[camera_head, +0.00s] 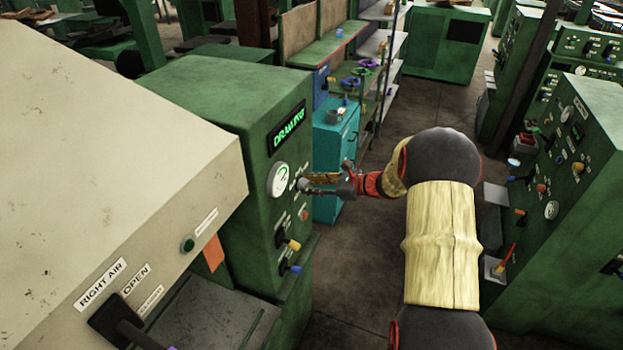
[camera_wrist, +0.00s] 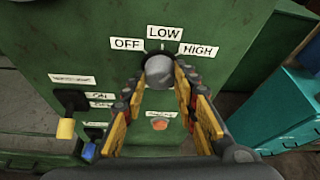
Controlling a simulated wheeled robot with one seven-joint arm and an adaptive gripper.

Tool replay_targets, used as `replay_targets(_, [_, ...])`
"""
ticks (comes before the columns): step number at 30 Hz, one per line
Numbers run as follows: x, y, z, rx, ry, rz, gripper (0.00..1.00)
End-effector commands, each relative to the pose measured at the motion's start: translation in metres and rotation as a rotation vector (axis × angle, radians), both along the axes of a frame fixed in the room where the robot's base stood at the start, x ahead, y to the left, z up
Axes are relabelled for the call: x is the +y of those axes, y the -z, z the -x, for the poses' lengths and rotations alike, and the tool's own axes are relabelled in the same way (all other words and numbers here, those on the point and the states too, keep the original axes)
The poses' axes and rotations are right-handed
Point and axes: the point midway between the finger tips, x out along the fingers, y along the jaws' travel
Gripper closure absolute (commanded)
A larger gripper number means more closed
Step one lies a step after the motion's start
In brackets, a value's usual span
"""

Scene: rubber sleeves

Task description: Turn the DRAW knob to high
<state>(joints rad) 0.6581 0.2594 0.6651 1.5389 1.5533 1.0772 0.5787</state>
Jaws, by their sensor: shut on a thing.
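The DRAW knob (camera_wrist: 159,72) is a round grey knob on the green machine's panel. Labels OFF (camera_wrist: 127,44), LOW (camera_wrist: 163,32) and HIGH (camera_wrist: 198,50) stand above it, left to right. A small pale mark shows just above the knob, below LOW; which way the knob points is hard to tell. My gripper (camera_wrist: 160,82) is shut on the knob, with one orange-padded finger on each side. In the head view, my gripper (camera_head: 308,183) reaches the panel of the machine marked DRAWING (camera_head: 288,129), beside a round gauge (camera_head: 281,180). My fingers hide most of the knob there.
Below the knob are a yellow-tipped lever (camera_head: 293,244), a blue-tipped lever (camera_head: 294,268) and an orange button (camera_wrist: 160,124). A teal cabinet (camera_head: 334,150) stands just beyond the machine. The floor (camera_head: 362,245) right of the panel is clear.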

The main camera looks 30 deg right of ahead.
Motion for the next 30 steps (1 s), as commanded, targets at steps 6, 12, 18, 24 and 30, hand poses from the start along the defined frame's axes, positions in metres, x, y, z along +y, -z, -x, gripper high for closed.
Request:
replay_targets(6, [-0.0011,-0.0006,-0.0004,0.067,0.001,-0.085,0.96])
replay_targets(12, [-0.0012,0.0002,-0.0006,0.097,0.000,-0.123,0.96])
replay_targets(18, [-0.0012,0.0012,-0.0007,0.106,0.001,-0.134,0.96])
replay_targets(24, [-0.0011,0.0013,-0.0007,0.106,0.001,-0.134,0.96])
replay_targets(30, [-0.0011,0.0010,-0.0008,0.105,0.000,-0.135,0.65])
